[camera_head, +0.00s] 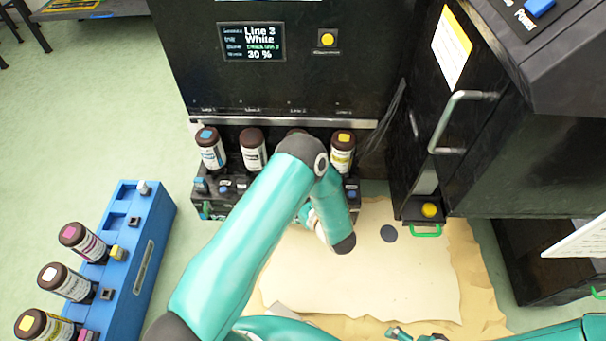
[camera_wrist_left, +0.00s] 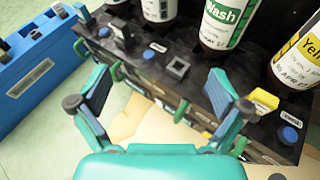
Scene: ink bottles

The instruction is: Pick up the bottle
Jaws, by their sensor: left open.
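In the left wrist view, my left gripper (camera_wrist_left: 160,92) is open and empty before the rack. A bottle labelled "Wash" (camera_wrist_left: 226,22) stands beyond the fingers, apart from them. The yellow-label bottle (camera_wrist_left: 298,62) stands to its right. Small parts at the bottom edge appear to be my right gripper (camera_head: 405,333); its jaws are unclear.
A blue rack (camera_head: 140,255) on the left holds a magenta-marked bottle (camera_head: 82,241), a white-marked bottle (camera_head: 66,282) and a yellow-marked bottle (camera_head: 42,327). A black cabinet door with a metal handle (camera_head: 452,122) stands at right. Pale sheets (camera_head: 390,280) cover open floor.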

